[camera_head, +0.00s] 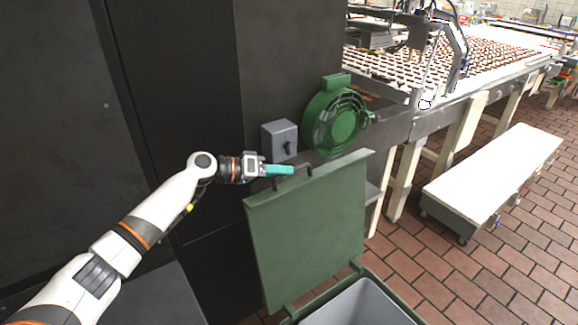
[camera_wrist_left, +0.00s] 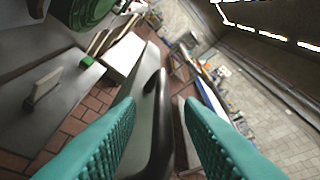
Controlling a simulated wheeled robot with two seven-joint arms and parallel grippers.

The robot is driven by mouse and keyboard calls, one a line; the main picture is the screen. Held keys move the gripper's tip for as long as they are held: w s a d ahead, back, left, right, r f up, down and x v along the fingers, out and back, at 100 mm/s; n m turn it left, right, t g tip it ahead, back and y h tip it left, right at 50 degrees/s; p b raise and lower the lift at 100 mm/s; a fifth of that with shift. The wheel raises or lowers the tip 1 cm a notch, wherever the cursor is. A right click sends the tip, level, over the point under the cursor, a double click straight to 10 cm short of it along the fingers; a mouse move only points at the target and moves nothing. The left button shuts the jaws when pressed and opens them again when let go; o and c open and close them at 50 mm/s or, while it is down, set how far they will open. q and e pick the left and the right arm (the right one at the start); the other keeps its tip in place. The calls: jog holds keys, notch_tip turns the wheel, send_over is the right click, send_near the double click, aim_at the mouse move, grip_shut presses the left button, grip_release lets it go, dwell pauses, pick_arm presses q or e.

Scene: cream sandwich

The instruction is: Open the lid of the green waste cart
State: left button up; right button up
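The green lid (camera_head: 308,230) of the waste cart stands nearly upright, swung up from the cart. The cart (camera_head: 405,308) is at the bottom of the head view, cut off by the frame, with its grey inside showing. A dark handle (camera_head: 309,169) is on the lid's top edge; it also shows in the left wrist view (camera_wrist_left: 162,125). My left gripper (camera_head: 290,170) is at this handle. In the left wrist view its teal fingers (camera_wrist_left: 160,110) are apart, with the handle between them and a gap beside it. My right gripper is not in view.
A dark cabinet wall (camera_head: 180,80) stands behind the lid, with a grey switch box (camera_head: 279,140) and a round green fan housing (camera_head: 335,118) close by. A conveyor (camera_head: 455,70) with sandwiches runs at the back right. A low white-topped bench (camera_head: 493,175) stands on the brick floor.

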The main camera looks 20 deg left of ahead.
pick_arm(q)
jog(key=shift+p+x, duration=0.3)
jog(key=shift+x, duration=1.3)
grip_shut()
